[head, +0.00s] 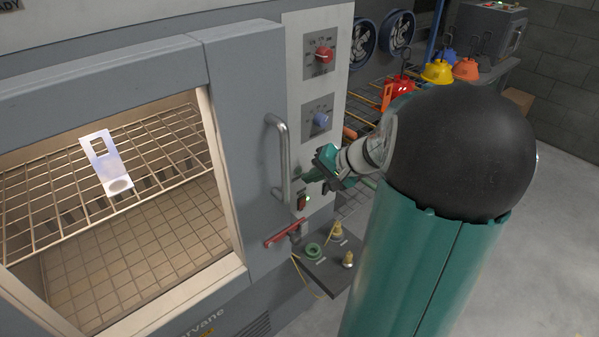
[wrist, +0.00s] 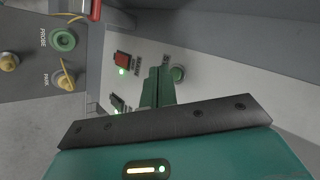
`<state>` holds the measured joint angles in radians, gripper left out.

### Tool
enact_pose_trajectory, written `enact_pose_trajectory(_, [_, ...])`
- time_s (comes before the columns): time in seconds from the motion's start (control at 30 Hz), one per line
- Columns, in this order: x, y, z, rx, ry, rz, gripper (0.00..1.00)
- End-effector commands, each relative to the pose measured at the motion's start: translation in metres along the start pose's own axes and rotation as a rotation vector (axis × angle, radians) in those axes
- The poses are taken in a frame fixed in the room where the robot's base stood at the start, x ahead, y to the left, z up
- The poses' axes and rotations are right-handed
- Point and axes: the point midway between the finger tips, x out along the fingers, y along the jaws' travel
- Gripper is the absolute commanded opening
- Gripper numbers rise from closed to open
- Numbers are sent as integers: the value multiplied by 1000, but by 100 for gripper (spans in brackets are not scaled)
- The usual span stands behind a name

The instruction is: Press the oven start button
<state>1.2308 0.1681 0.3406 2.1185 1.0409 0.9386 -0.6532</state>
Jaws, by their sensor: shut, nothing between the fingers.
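The oven (head: 235,75) stands at the left of the head view with a light control panel (head: 291,60) on its right side. In the wrist view the panel has a round green button (wrist: 178,73), a red rocker switch (wrist: 122,57) and a dark switch (wrist: 117,102), the last two with green lights. My gripper (head: 306,180) is shut and empty, close to the panel beside the door handle. In the wrist view its fingertips (wrist: 159,78) are just left of the green button; contact cannot be told.
The vertical door handle (head: 281,160) stands out left of my gripper. A red lever (head: 284,235) and a dark shelf (head: 330,265) with fittings project below. A red knob (head: 323,54) and a blue knob (head: 321,119) sit above. Open floor lies right.

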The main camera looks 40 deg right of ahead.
Motion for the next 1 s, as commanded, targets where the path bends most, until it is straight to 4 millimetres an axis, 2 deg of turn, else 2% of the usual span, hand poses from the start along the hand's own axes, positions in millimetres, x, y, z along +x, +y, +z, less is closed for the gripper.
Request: enact_pose_trajectory(1.0, [9, -6, -6, 0, -1, 0, 0])
